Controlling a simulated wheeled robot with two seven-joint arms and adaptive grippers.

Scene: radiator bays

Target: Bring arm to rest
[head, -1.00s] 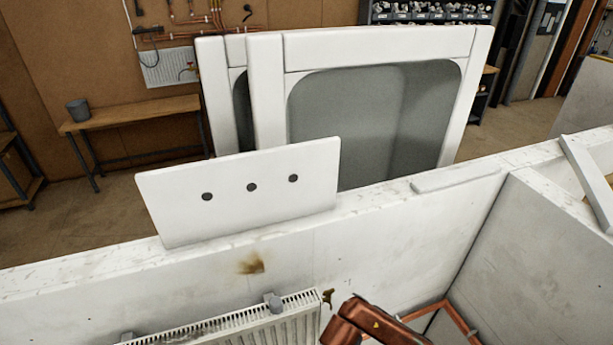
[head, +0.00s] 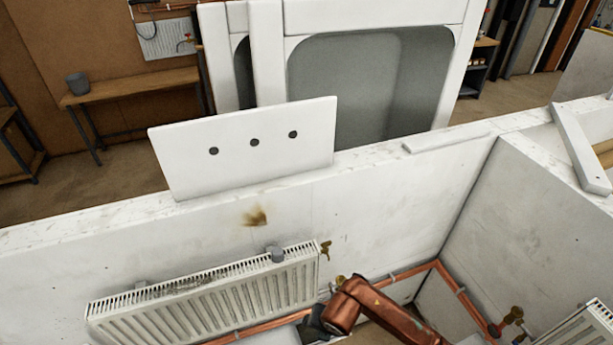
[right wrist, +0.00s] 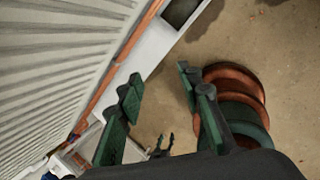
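My copper-coloured arm (head: 385,312) shows at the bottom of the head view, in front of the low white wall. A dark gripper part at its end (head: 316,324) sits just below the radiator's right end, partly cut off by the frame. In the right wrist view my right gripper (right wrist: 160,80) has its two dark green fingers apart, with nothing between them but floor. The radiator's ribbed panel (right wrist: 55,70) lies to the left of the fingers. I cannot make out my left gripper in the head view.
A white radiator (head: 215,295) hangs on the wall, with a copper pipe (head: 400,272) along the wall's foot. A white board with three holes (head: 240,150) stands on the wall top. A second radiator (head: 585,330) is at lower right. Bare floor (right wrist: 270,50) shows in the wrist view.

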